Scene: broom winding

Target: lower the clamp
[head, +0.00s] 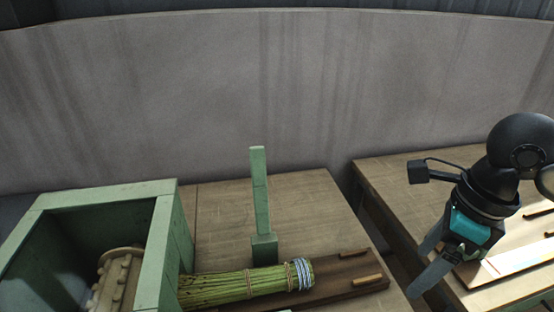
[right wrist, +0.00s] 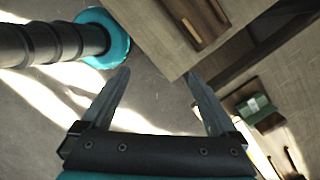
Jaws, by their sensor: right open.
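The clamp (head: 260,195) is a green bar that stands nearly upright on a small green base block, behind the broom bundle. The bundle of green-yellow straw (head: 225,288) lies across the wooden board, bound with twine and with pale blue wire near its right end. My right gripper (head: 416,273) is open and empty, to the right of the clamp and well apart from it. In the right wrist view its two fingers (right wrist: 156,72) are spread with nothing between them. My left gripper is not in view.
A green box frame (head: 158,250) with a studded drum stands at the left, beside the bundle's left end. The dark board (head: 335,290) has two wooden strips. A second table (head: 395,180) is at the right, beyond a gap. A grey wall is behind.

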